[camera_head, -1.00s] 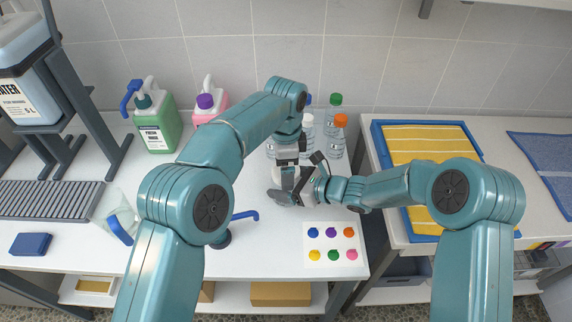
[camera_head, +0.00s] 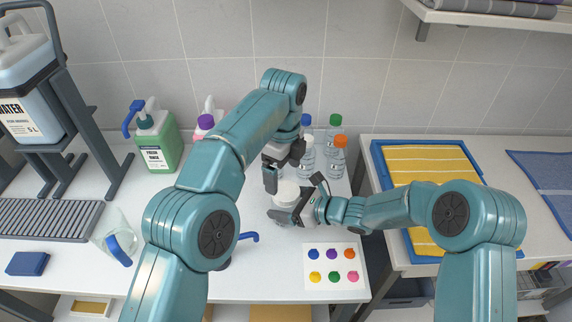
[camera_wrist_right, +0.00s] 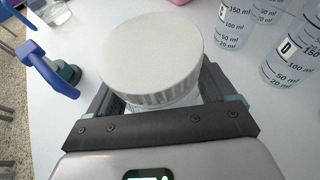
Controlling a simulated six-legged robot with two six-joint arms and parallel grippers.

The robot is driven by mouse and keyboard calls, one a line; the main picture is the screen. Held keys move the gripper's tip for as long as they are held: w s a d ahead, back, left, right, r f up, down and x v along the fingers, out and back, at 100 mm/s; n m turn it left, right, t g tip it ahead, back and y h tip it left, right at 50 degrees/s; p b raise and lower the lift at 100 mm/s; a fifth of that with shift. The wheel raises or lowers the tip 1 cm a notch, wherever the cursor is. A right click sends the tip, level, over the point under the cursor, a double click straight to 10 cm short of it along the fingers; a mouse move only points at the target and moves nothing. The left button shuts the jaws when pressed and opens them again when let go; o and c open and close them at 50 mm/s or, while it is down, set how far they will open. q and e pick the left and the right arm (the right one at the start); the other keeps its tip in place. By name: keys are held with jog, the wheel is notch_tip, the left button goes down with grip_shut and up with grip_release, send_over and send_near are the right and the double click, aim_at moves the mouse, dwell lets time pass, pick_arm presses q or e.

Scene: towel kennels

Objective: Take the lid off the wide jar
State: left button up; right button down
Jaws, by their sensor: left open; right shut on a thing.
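The wide jar has a round white lid (camera_head: 287,191) with a ribbed rim, sitting on its mouth. The lid (camera_wrist_right: 150,52) fills the upper middle of the right wrist view, with a strip of the clear jar (camera_wrist_right: 172,106) under it. My right gripper (camera_head: 284,212) is shut on the jar, its fingers on either side of the body below the lid. My left gripper (camera_head: 284,180) is open and empty, just behind and above the lid, apart from it as far as I can see. Most of the jar's body is hidden by my right gripper.
Several clear bottles (camera_head: 337,157) with coloured caps stand behind the jar. A green pump bottle (camera_head: 158,148) is at the back left. A card with coloured dots (camera_head: 335,272) lies at the front right. A small blue-handled tap (camera_head: 249,237) stands left of the card.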

aim_at(286, 190)
pick_arm(q)
jog(key=r+m, duration=0.1)
jog(key=m, duration=0.1)
jog(key=shift+w+r+m, duration=0.1)
jog(key=shift+r+m, duration=0.05)
jog(key=shift+m, duration=0.15)
jog(key=shift+w+d+r, duration=0.1)
jog(key=shift+d, duration=0.1)
jog(key=shift+d+f, duration=0.1)
jog(key=shift+f, duration=0.25)
notch_tip(286, 190, down, 7)
jog(key=shift+f, duration=0.1)
